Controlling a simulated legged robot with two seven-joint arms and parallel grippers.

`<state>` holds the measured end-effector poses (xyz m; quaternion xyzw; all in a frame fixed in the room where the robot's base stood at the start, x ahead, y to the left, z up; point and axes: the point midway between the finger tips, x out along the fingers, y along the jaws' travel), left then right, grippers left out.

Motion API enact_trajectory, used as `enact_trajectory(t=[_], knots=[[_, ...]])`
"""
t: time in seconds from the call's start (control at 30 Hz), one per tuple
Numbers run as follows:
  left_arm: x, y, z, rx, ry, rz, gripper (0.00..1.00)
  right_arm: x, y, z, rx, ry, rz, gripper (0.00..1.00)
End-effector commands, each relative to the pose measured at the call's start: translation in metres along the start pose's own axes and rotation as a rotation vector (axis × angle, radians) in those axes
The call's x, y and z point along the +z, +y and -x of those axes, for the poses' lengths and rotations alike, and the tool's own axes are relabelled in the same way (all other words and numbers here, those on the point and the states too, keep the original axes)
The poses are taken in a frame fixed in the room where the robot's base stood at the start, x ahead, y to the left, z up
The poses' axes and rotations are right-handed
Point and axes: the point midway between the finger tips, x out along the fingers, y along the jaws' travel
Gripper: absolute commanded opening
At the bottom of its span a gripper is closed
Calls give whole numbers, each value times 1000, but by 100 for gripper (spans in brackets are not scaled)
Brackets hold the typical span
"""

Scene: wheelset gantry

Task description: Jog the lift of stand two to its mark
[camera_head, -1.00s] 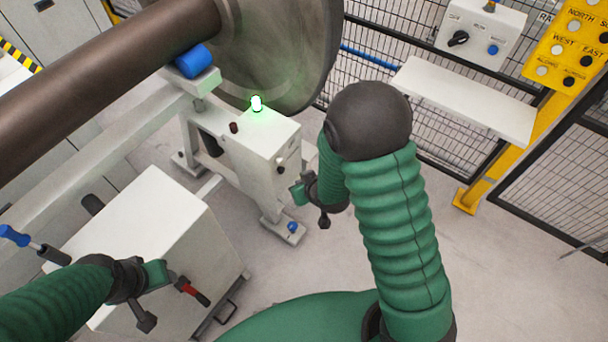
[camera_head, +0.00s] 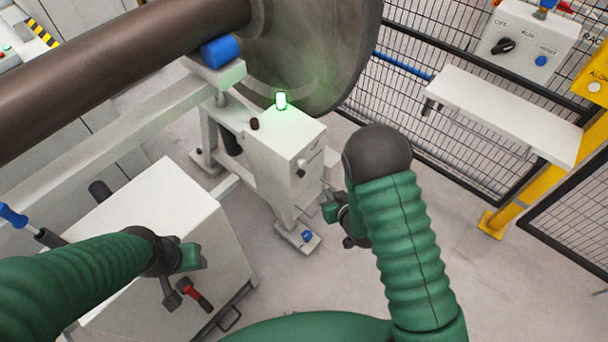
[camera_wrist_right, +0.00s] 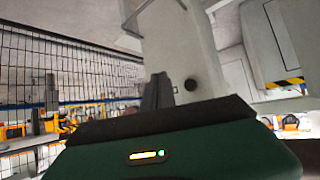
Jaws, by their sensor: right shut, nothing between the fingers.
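In the right wrist view a black knob (camera_wrist_right: 191,85) shows on a pale face beyond my right gripper (camera_wrist_right: 158,92). In the head view my right gripper (camera_head: 333,211) is shut and empty, right of and below the box, apart from it. My left gripper (camera_head: 184,275) is above the white cabinet near a red handle; its jaws are unclear. No lift mark is discernible.
The wheelset axle (camera_head: 110,65) and wheel (camera_head: 315,50) hang over the stand. A white cabinet (camera_head: 150,230) stands at lower left. A white shelf (camera_head: 500,112), switch box (camera_head: 528,45) and mesh fence are at right. Floor right of the stand is clear.

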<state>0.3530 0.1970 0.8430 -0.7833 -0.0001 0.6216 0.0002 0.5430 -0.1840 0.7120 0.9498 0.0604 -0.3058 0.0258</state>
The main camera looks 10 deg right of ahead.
Motion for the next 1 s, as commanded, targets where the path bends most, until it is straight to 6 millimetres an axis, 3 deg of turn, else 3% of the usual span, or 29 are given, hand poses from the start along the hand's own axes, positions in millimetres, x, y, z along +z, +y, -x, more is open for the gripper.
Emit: enact_trajectory(t=[0.4, 1.0], knots=[[1, 0, -6, 0, 0, 0, 47, -29, -30, -41, -2, 2, 0, 0], [2, 0, -6, 0, 0, 0, 47, -34, -34, -46, 0, 0, -1, 0]])
